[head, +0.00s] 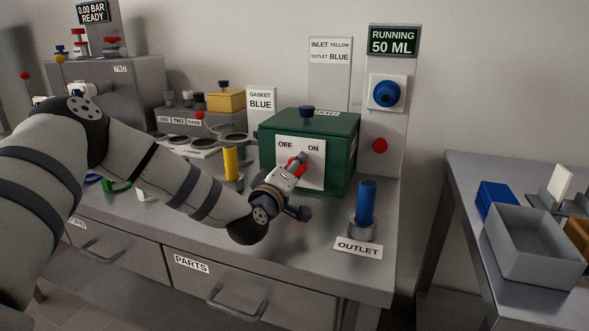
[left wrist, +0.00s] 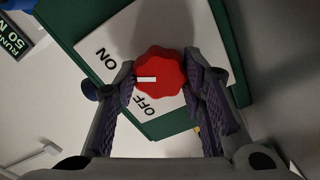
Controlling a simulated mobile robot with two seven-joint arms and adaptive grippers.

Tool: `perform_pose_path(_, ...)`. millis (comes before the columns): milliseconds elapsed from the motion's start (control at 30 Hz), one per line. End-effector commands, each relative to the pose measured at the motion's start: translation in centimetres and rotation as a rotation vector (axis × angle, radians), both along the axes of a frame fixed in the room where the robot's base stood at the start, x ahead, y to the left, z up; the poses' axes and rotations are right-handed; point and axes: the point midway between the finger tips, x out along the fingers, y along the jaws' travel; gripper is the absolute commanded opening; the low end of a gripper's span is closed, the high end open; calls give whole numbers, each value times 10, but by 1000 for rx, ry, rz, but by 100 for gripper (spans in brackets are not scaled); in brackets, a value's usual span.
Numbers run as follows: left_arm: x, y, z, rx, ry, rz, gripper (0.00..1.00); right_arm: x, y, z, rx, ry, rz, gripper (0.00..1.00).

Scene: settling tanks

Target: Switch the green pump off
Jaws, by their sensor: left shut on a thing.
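The green pump (head: 348,150) stands on the bench, with a white plate (head: 285,148) marked OFF at left and ON at right. Its red knob (head: 297,162) is partly hidden by my left gripper (head: 298,168) in the head view. In the left wrist view the scalloped red knob (left wrist: 170,62) sits between the two fingers, and my left gripper (left wrist: 163,88) is shut on it. The knob's white mark (left wrist: 147,79) points between the ON and OFF labels. The display (head: 392,41) reads RUNNING 50 ML. My right gripper is not in view.
A blue cylinder (head: 366,203) stands in the outlet fitting at right, and a yellow cylinder (head: 231,164) stands left of the pump. A blue knob (head: 386,93) and red button (head: 380,146) are on the panel behind. A grey tray (head: 535,275) is on the right table.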

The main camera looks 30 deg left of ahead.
Motion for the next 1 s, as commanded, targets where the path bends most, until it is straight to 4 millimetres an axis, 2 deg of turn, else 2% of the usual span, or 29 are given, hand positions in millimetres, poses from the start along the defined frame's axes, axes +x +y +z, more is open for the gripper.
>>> perform_pose_path(1000,0,0,-4,-875,-208,1,9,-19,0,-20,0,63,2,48)
